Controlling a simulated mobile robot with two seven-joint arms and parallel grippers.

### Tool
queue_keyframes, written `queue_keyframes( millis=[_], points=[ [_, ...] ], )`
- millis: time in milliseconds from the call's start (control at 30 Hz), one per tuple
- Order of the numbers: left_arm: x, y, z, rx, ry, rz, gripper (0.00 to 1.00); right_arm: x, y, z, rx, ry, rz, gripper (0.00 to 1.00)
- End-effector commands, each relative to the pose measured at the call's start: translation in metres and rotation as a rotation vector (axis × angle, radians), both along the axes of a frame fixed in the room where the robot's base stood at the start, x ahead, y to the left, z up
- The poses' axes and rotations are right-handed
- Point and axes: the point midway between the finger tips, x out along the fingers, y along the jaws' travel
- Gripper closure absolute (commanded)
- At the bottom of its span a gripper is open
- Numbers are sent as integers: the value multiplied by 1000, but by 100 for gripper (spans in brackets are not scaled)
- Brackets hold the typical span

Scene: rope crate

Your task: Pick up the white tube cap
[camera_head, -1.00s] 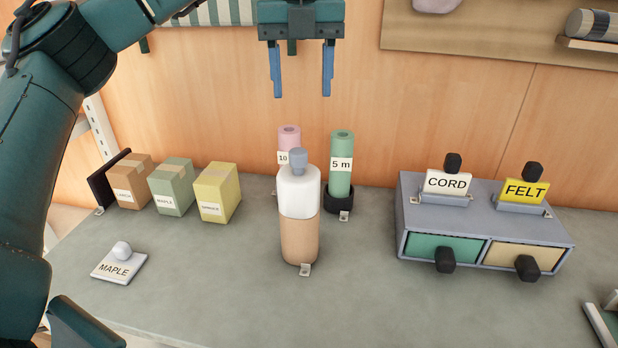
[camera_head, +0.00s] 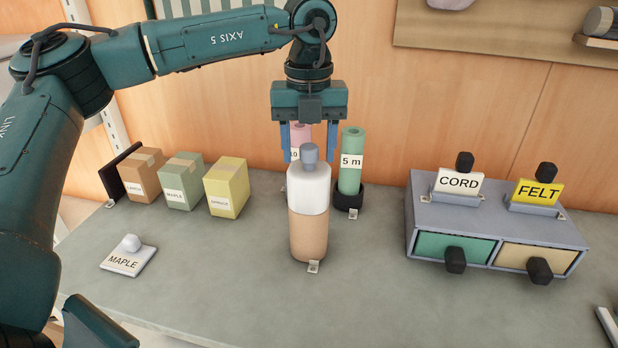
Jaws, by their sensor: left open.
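The white tube cap (camera_head: 309,189) sits on top of an upright tan tube (camera_head: 309,238) in the middle of the counter. A grey-blue knob (camera_head: 309,155) stands up from the cap. My left gripper (camera_head: 309,158) points straight down over the tube, open, with its two blue fingers on either side of the knob in the picture. I cannot tell whether the fingers touch the knob. My right gripper is not in view.
A pink roll (camera_head: 300,138) and a green roll (camera_head: 351,168) stand close behind the tube. Small boxes (camera_head: 226,186) stand at left near a MAPLE tag (camera_head: 128,260). A drawer unit (camera_head: 402,222) with CORD and FELT cards is at right. The front counter is clear.

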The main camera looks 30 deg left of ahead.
Motion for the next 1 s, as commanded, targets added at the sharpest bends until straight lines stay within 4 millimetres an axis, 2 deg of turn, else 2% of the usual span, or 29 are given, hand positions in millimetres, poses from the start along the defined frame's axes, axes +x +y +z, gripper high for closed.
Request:
queue_keyframes(
  millis=[267,900,1000],
  points=[
    [0,0,-5,-1,0,1,46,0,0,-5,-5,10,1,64],
    [0,0,-4,0,-1,0,98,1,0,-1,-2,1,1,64],
    [0,0,-4,0,-1,0,100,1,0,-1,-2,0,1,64]
  ],
)
